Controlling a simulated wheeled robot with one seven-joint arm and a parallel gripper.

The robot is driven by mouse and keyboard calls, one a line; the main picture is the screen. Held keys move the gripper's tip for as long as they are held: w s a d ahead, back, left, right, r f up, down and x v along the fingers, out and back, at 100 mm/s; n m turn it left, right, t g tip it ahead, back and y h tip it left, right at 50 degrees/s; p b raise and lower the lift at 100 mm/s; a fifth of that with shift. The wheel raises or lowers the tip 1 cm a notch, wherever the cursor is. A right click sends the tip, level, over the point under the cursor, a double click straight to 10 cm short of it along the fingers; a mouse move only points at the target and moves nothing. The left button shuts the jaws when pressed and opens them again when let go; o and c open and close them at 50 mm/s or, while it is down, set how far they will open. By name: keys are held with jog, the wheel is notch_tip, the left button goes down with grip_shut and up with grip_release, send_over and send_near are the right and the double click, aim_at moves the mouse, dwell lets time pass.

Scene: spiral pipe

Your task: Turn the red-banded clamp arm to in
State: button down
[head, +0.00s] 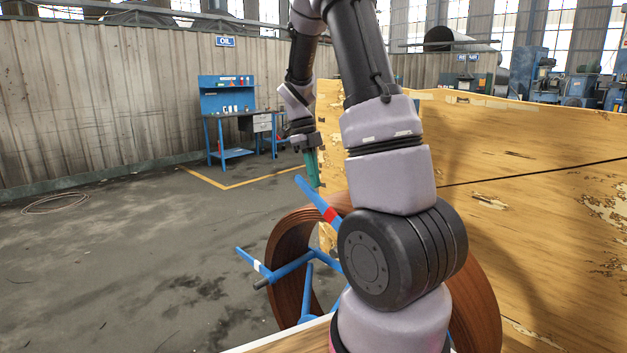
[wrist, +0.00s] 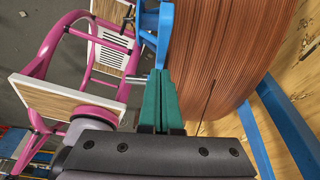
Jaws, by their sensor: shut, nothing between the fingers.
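The red-banded clamp arm (head: 313,195) is a blue bar with a red band, slanting up and left from behind my arm in the head view. Its lower end is hidden. My gripper (head: 312,183) has green fingers, shut and empty, pointing down close to the bar's upper end. I cannot tell whether they touch. In the wrist view, my gripper's fingers (wrist: 161,73) are together. A blue piece (wrist: 165,35) lies just past the tips, beside the brown coil (wrist: 230,55). No red band shows there. The coil (head: 285,262) is partly hidden by my arm in the head view.
A white-banded blue arm (head: 247,257) sticks out left of the coil. A tall wooden panel (head: 540,200) stands behind and right of the coil. A blue workbench (head: 228,120) is far back.

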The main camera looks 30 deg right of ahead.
jog(key=shift+w+f, duration=0.15)
jog(key=shift+f, duration=0.2)
jog(key=w+a+f+g+h, duration=0.1)
jog(key=w+f+g, duration=0.1)
jog(key=w+f, duration=0.2)
notch_tip(320, 180, down, 3)
jog(key=shift+a+r+g, duration=0.1)
jog(key=shift+a+g, duration=0.2)
jog(key=shift+g, duration=0.1)
